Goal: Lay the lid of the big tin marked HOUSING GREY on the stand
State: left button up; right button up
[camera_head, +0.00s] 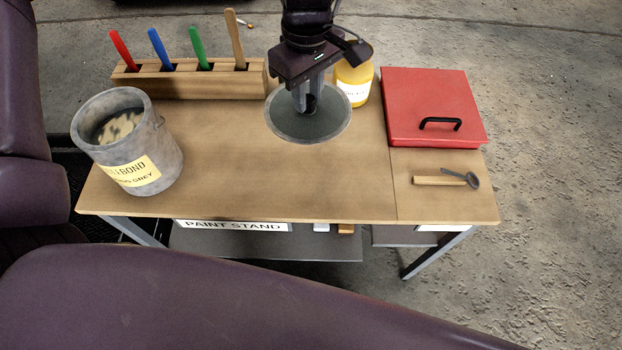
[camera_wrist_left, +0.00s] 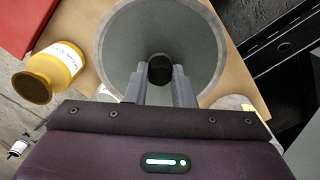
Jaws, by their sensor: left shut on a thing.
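The big grey tin (camera_head: 150,157) stands open at the left end of the stand's wooden top (camera_head: 230,185). Its yellow label ends in GREY, and pale contents show inside. The round grey lid (camera_head: 325,124) is over the back middle of the stand top, roughly level, and also fills the upper middle of the left wrist view (camera_wrist_left: 125,45). My left gripper (camera_head: 308,104) points down and is shut on the lid's black knob (camera_wrist_left: 160,70). Whether the lid touches the wood or hangs just above it I cannot tell. My right gripper is out of view.
A wooden rack (camera_head: 190,82) with coloured sticks stands at the back left. A yellow tin (camera_head: 354,75) is close behind the lid. A red case (camera_head: 425,100) and a wooden-handled tool (camera_head: 440,181) are at the right. The front middle of the top is clear.

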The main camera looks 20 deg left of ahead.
pick_arm(q)
jog(key=shift+d+f, duration=0.15)
jog(key=shift+f, duration=0.35)
notch_tip(320, 180, down, 15)
jog(key=b, duration=0.2)
jog(key=shift+d+b, duration=0.1)
jog(key=shift+b, duration=0.25)
notch_tip(320, 180, down, 4)
jog(key=shift+f+b, duration=0.1)
jog(key=shift+b, duration=0.35)
jog(key=shift+f, duration=0.1)
jog(key=o, duration=0.5)
jog(key=shift+c, duration=0.2)
jog(key=o, duration=0.4)
jog(key=shift+c, duration=0.2)
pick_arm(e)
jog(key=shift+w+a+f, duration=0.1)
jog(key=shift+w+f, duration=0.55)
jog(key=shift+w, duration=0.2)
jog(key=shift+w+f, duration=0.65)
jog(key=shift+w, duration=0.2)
